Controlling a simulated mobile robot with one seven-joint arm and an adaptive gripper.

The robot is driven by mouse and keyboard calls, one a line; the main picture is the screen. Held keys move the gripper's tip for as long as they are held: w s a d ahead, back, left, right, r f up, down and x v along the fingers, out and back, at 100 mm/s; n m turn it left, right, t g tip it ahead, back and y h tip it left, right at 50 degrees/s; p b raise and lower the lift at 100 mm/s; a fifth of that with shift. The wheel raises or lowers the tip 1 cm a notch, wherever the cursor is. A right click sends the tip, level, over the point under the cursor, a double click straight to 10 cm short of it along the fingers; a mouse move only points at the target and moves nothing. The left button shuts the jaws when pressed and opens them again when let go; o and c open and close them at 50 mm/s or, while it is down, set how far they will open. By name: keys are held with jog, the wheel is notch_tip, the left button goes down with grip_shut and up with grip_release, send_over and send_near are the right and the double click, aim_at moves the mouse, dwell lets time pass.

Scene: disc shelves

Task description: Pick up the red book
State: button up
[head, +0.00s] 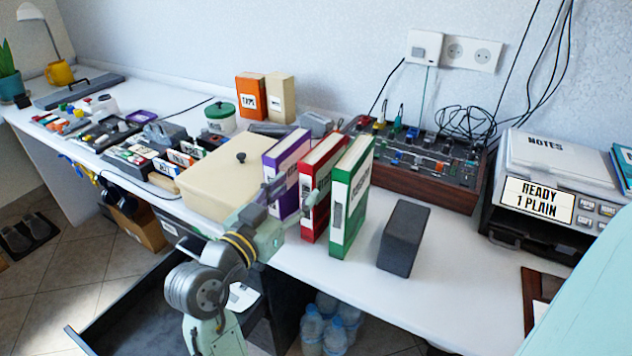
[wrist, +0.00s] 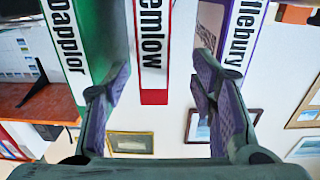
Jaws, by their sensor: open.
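The red book (head: 323,210) stands upright on the white desk, between a purple book (head: 287,160) and a green book (head: 351,195). In the wrist view its white spine with black lettering (wrist: 153,45) is in the middle, between the green book (wrist: 78,50) and the purple book (wrist: 225,35). My gripper (head: 296,196) is in front of the books' spines. In the wrist view its fingers (wrist: 163,72) are apart, one on each side of the red spine, with nothing held. The head view does not show clearly how close the fingertips are to the book.
A dark grey block (head: 403,238) stands right of the green book. A beige lidded box (head: 222,185) is to the left. A mixing panel (head: 420,160) and a printer-like machine (head: 550,185) are behind and right.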

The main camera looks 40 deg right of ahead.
aim_at(303, 185)
jog(key=p+x, duration=0.1)
jog(key=x, duration=0.4)
jog(key=shift+d, duration=0.2)
jog(key=x, duration=0.1)
jog(key=p+x, duration=0.1)
jog(key=x, duration=0.1)
jog(key=p+x, duration=0.1)
jog(key=shift+s+d+r, duration=0.15)
jog(key=shift+s+d, duration=0.1)
jog(key=shift+d, duration=0.1)
jog(key=shift+w+d+p, duration=0.2)
jog(key=shift+d+p, duration=0.05)
jog(key=shift+p, duration=0.05)
grip_shut()
